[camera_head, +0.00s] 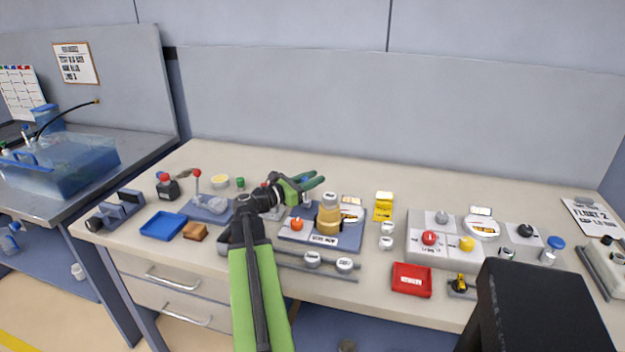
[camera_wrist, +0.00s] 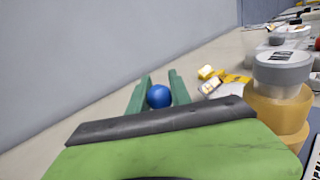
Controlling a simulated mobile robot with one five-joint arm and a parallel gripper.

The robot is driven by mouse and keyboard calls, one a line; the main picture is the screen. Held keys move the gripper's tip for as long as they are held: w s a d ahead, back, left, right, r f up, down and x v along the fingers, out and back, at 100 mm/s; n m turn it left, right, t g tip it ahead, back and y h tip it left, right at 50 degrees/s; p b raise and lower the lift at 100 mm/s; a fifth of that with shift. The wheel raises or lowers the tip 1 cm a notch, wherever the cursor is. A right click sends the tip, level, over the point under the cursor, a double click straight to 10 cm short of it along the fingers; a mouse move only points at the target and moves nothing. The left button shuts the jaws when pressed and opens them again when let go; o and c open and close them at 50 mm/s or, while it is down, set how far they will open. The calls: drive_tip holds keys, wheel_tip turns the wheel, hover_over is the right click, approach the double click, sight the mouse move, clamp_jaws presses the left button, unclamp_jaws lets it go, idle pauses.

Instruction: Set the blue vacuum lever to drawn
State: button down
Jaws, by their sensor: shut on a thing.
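The blue vacuum lever's round knob (camera_wrist: 159,96) sits between the two green fingers of my gripper (camera_wrist: 160,90) in the wrist view. The fingers are shut on it.
An orange knob (camera_head: 296,224) and a gauge (camera_head: 350,215) are on the same plate. A yellow block (camera_head: 383,207) and white caps (camera_head: 386,242) stand to the right. A red-knobbed lever (camera_head: 197,175) stands to the left. The bench behind my gripper is clear up to the wall.

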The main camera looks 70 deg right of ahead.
drive_tip(key=shift+a, duration=0.1)
idle(0.5)
drive_tip(key=a, duration=0.3)
drive_tip(key=shift+s+a+f, duration=0.1)
drive_tip(key=shift+a+f, duration=0.05)
drive_tip(key=c, duration=1.3)
unclamp_jaws()
drive_tip(key=shift+a+r, duration=0.1)
drive_tip(key=shift+r, duration=0.1)
drive_tip(key=shift+o, duration=0.6)
drive_tip(key=shift+f, duration=0.1)
